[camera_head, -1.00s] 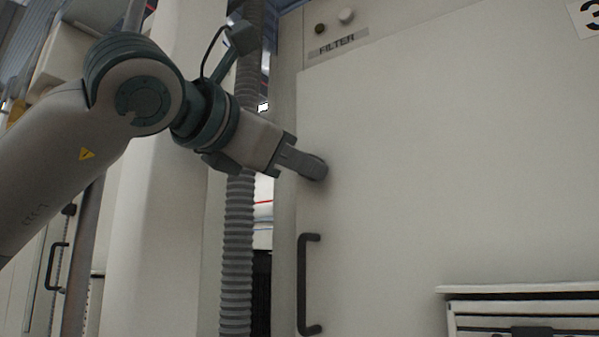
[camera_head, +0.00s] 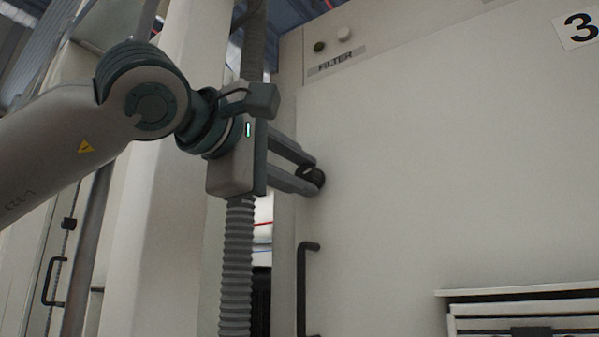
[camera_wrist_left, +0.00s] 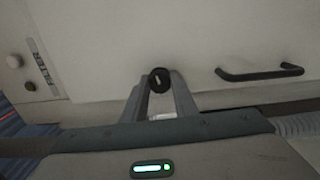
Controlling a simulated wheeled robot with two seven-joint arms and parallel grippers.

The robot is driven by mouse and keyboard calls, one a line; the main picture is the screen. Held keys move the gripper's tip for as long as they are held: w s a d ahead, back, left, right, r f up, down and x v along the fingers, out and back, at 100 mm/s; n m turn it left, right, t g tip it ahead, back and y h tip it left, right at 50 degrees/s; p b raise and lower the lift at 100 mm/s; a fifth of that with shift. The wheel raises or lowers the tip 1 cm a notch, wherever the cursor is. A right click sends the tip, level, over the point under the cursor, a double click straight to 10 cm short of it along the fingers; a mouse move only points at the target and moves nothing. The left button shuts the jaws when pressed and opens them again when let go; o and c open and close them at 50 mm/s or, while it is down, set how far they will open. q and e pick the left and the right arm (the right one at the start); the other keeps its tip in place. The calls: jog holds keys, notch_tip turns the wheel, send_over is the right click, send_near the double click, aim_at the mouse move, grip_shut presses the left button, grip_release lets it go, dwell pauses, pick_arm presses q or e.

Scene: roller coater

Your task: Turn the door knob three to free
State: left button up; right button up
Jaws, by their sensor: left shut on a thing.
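The door knob (camera_head: 313,176) is a small round black knob on the cream door (camera_head: 440,180) marked 3. In the left wrist view the knob (camera_wrist_left: 159,80) shows a pale bar-shaped mark on its face. My left gripper (camera_head: 308,178) reaches it from the left, with its two grey fingers one above the other in the head view. In the left wrist view the left gripper's fingertips (camera_wrist_left: 160,82) are on both sides of the knob and shut on it. The fingers hide part of the knob's rim. My right gripper is in neither view.
A black door handle (camera_head: 304,290) is below the knob; it also shows in the left wrist view (camera_wrist_left: 260,73). A FILTER label (camera_head: 336,62) and two small buttons are above. A ribbed grey hose (camera_head: 237,270) runs behind my left gripper. A vented box (camera_head: 520,312) juts out at the lower right.

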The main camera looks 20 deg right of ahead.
pick_arm(q)
jog(key=shift+m, duration=1.4)
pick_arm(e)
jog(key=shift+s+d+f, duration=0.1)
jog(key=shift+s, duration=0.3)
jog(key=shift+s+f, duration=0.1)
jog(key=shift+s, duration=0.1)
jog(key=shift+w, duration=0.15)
pick_arm(q)
jog(key=o, duration=1.1)
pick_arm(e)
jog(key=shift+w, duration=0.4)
